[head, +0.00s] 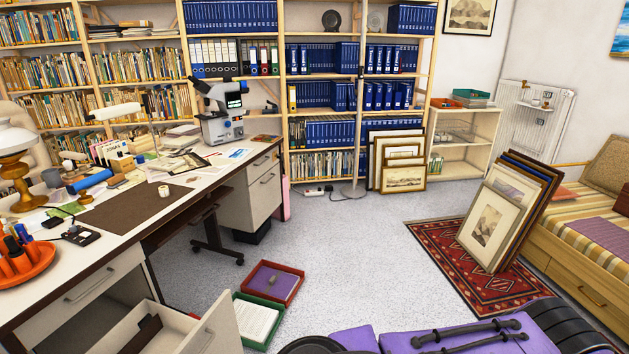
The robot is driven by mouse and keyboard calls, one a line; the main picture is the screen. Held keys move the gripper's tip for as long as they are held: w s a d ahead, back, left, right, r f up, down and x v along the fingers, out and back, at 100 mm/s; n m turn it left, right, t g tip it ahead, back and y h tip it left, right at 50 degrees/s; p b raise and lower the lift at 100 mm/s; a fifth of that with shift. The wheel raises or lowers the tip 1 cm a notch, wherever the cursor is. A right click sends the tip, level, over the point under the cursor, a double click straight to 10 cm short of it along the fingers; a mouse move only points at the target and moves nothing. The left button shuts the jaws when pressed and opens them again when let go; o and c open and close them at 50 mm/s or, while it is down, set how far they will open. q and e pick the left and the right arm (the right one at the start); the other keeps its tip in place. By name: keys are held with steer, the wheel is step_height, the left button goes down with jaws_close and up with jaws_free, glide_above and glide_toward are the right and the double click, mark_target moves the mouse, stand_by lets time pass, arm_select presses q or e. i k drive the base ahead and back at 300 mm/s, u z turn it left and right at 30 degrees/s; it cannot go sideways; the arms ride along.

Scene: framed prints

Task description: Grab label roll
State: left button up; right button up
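A small pale upright cylinder (164,190), which looks like the label roll, stands on the brown desk mat (125,208) near the right edge of the mat. It is small in the view, so I cannot read any label on it. The mat lies on the long white desk (205,184) at the left. Neither of my grippers shows in the head view. Purple and black parts of my own body show at the bottom edge.
An open drawer (222,325) juts out at the lower left. Green (258,321) and red (273,283) trays lie on the floor beside it. A microscope (221,114) and a white lamp (117,112) stand on the desk. Framed prints (494,223) lean at right. The middle floor is clear.

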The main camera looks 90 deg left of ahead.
mark_target(164, 191)
steer(key=i, duration=0.2)
steer(key=u, duration=2.5)
steer(key=i, duration=2.95)
steer(key=u, duration=0.4)
